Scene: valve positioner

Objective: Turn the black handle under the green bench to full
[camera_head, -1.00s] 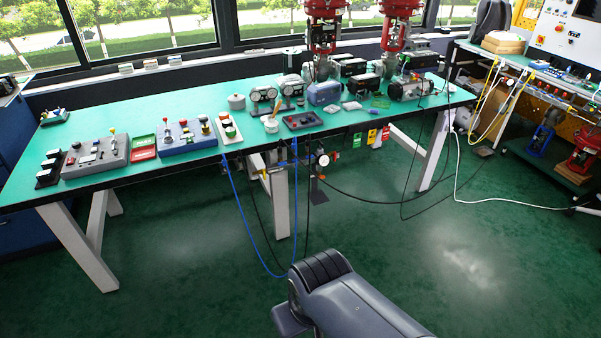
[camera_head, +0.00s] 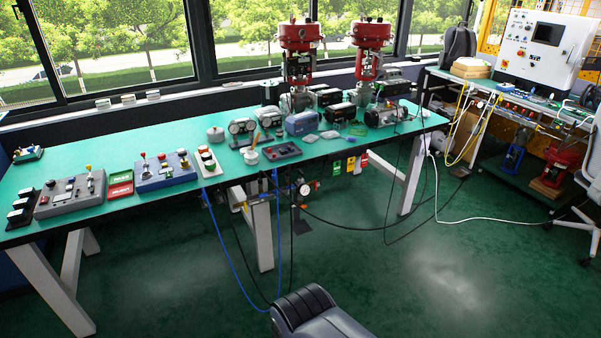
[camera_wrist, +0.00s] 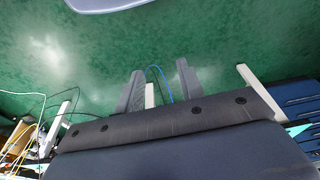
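The green bench (camera_head: 120,155) runs along the windows in the head view. Under its front edge, near the middle leg, hangs a small air fitting with a round gauge (camera_head: 304,189). Dark parts hang just below the gauge, but the black handle is too small to make out surely or to read its position. My gripper (camera_wrist: 160,82) shows in the wrist view with its two grey fingers apart and nothing between them. The floor and a distant blue hose (camera_wrist: 160,80) show beyond the fingers. The gripper is apart from the bench. In the head view only my arm shows, at the bottom.
Blue and black hoses hang below the bench; a blue hose (camera_head: 232,255) loops toward the floor. A white bench leg (camera_head: 261,235) stands left of the gauge. A white cable (camera_head: 490,227) lies at right. The green floor (camera_head: 400,280) before the bench is mostly clear.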

